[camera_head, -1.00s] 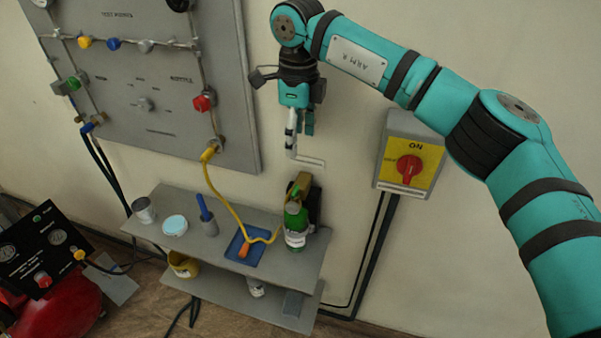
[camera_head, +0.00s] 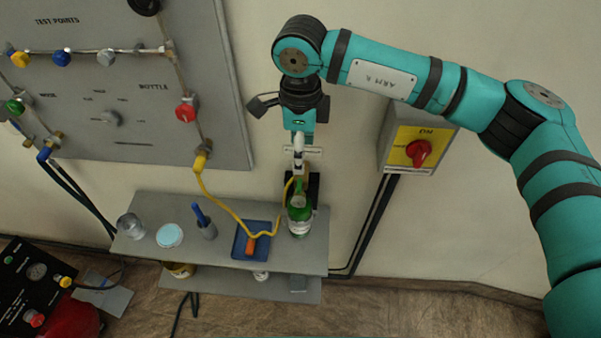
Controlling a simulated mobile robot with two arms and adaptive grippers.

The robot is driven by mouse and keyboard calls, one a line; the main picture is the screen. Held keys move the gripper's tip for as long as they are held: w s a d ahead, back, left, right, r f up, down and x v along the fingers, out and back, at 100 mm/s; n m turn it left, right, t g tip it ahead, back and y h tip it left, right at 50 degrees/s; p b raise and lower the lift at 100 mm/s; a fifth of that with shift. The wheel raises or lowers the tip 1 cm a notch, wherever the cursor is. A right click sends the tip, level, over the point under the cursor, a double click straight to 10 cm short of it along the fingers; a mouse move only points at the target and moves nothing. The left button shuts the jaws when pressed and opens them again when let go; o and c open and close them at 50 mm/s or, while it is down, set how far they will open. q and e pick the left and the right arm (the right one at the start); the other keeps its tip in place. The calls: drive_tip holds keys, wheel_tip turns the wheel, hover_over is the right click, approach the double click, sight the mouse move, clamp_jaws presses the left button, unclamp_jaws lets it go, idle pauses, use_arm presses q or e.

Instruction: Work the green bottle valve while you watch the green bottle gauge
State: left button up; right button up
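The green bottle (camera_head: 300,217) stands upright at the right end of the upper shelf, with a yellow hose (camera_head: 222,203) running to its top. My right gripper (camera_head: 299,163) points down directly above the bottle. Its fingers overlap the bottle's top fittings in the picture, and I cannot tell whether they touch. The finger gap is too small and covered to read. The bottle's valve and gauge are not clearly visible behind and below the gripper. My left gripper is out of view.
A grey panel (camera_head: 130,125) with coloured knobs hangs at the left. A yellow switch box (camera_head: 420,150) with a red knob is at the right. The shelf (camera_head: 150,247) also holds a can, a cyan-topped tub, a blue-handled item and a blue tray (camera_head: 239,246).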

sight(299, 184)
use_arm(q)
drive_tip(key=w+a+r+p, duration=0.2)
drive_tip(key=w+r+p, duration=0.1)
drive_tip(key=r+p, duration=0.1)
use_arm(e)
wheel_tip(299, 184, down, 10)
drive_tip(key=shift+w+a+r, duration=0.1)
drive_tip(key=shift+a+r, duration=0.05)
drive_tip(key=shift+r, duration=0.1)
drive_tip(key=shift+f, duration=0.65)
drive_tip(key=c, duration=1.2)
drive_tip(key=shift+o, duration=0.2)
drive_tip(key=shift+f+b, duration=0.1)
drive_tip(key=shift+b, duration=0.35)
drive_tip(key=n+b, duration=0.1)
drive_tip(key=b, duration=0.3)
drive_tip(key=n+b, duration=0.2)
drive_tip(key=b, duration=0.2)
drive_tip(key=shift+w+f+n, duration=0.1)
drive_tip(key=shift+f+n, duration=0.1)
drive_tip(key=shift+n, duration=0.1)
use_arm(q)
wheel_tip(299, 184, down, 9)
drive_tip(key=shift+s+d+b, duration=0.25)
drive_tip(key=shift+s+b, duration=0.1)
use_arm(e)
drive_tip(key=shift+r+n, duration=0.3)
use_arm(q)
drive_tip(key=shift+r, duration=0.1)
